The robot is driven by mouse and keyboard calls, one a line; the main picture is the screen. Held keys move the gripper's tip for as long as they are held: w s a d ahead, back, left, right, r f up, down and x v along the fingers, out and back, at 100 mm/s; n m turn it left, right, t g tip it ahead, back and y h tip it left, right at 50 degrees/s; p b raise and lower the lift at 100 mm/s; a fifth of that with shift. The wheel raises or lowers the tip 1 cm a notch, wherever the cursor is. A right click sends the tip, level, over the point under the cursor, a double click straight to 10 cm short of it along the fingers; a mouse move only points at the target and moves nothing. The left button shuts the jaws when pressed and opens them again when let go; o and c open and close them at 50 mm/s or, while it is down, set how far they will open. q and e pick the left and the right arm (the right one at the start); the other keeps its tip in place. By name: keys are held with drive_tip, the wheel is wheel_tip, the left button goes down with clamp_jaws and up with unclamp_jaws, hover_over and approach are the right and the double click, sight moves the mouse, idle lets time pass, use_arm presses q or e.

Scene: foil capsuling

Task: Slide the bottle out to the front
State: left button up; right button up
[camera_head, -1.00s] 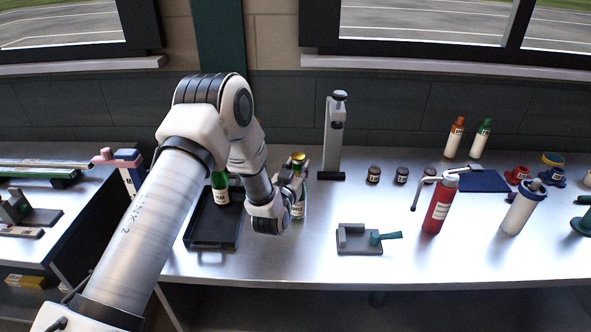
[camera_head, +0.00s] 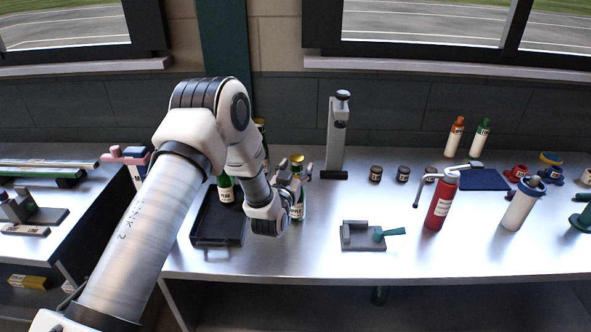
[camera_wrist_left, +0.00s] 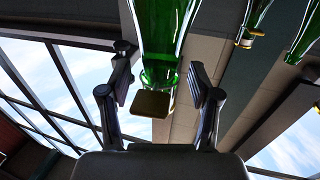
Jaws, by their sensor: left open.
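A green bottle (camera_head: 297,212) with a gold cap (camera_head: 297,159) and a white label stands upright on the bench, just right of the black tray (camera_head: 217,240). My left gripper (camera_head: 295,174) is at its upper part, with the fingers spread apart. In the left wrist view the bottle (camera_wrist_left: 162,40) shows upside down between the two open fingers, its cap (camera_wrist_left: 152,103) toward the palm. A gap shows beside each finger. Part of the bottle is hidden by my left wrist in the head view. My right gripper is not in view.
Another green bottle (camera_head: 226,188) stands in the tray, partly behind my arm. A grey upright device (camera_head: 337,140) stands behind to the right. A small grey fixture (camera_head: 362,237) with a teal handle lies front right. Bench between bottle and fixture is clear.

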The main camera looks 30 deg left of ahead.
use_arm(q)
drive_tip(key=v, duration=1.2)
